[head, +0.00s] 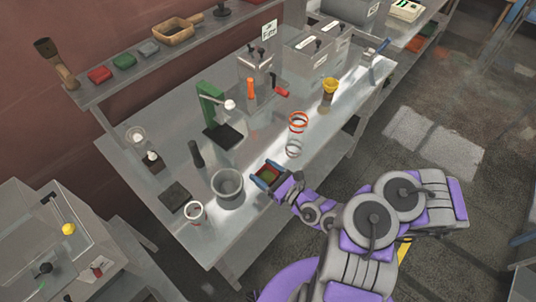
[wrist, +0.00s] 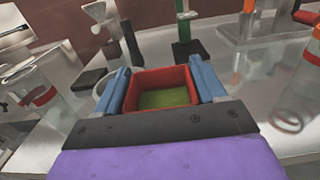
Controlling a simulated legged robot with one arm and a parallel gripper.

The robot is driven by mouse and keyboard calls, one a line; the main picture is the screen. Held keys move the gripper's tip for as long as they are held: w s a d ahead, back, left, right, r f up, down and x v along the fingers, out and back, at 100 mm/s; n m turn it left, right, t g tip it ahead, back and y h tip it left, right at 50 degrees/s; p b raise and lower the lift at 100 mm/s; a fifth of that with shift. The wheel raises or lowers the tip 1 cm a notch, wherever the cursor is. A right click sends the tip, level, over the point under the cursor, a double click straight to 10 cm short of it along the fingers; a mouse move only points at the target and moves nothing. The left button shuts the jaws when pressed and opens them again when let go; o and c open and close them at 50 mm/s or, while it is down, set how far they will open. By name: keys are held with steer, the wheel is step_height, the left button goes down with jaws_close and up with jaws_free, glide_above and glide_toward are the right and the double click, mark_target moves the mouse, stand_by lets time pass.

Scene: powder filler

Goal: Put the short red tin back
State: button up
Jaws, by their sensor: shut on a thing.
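The short red tin (wrist: 163,88) is a square, open-topped box with a yellow-green inside. My gripper (wrist: 165,90) is shut on it, with one blue finger on each side. In the head view the red tin (head: 267,175) is upright in my gripper (head: 269,176), over the front part of the metal bench, just right of the grey pot. I cannot tell whether its base touches the bench. A flat red item (head: 99,75) lies on the wall shelf, beside a green one (head: 124,61) and a grey one (head: 148,48).
The grey pot (head: 228,186) and a red-rimmed jar (head: 195,211) stand left of my gripper. A green stand (head: 212,107), orange-ringed clear jar (head: 298,122) and yellow cup (head: 329,89) stand farther back. The wall shelf (head: 112,84) also holds a wooden scoop box (head: 178,31).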

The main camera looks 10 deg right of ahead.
steer(key=w+b, duration=0.1)
steer(key=b, duration=0.1)
steer(key=w+b, duration=0.1)
steer(key=shift+w+a+f, duration=0.35)
steer(key=shift+a+f, duration=0.05)
steer(key=w+b, duration=0.2)
steer(key=w+d+b, duration=0.1)
steer(key=w+b, duration=0.1)
steer(key=w, duration=0.1)
steer(key=w+d+b, duration=0.1)
steer(key=w+b, duration=0.1)
steer(key=w, duration=0.1)
steer(key=shift+w+d+f+b, duration=0.15)
steer(key=shift+f+b, duration=0.1)
steer(key=shift+b, duration=0.15)
steer(key=shift+w+d, duration=0.4)
steer(key=shift+w, duration=0.15)
steer(key=f+b, duration=0.1)
steer(key=f, duration=0.2)
steer(key=shift+w+d+f+b, duration=0.2)
steer(key=shift+d+f+b, duration=0.05)
steer(key=shift+d+b, duration=0.1)
steer(key=shift+a, duration=0.4)
steer(key=o, duration=0.9)
steer(key=shift+o, duration=1.9)
steer(key=shift+d, duration=0.3)
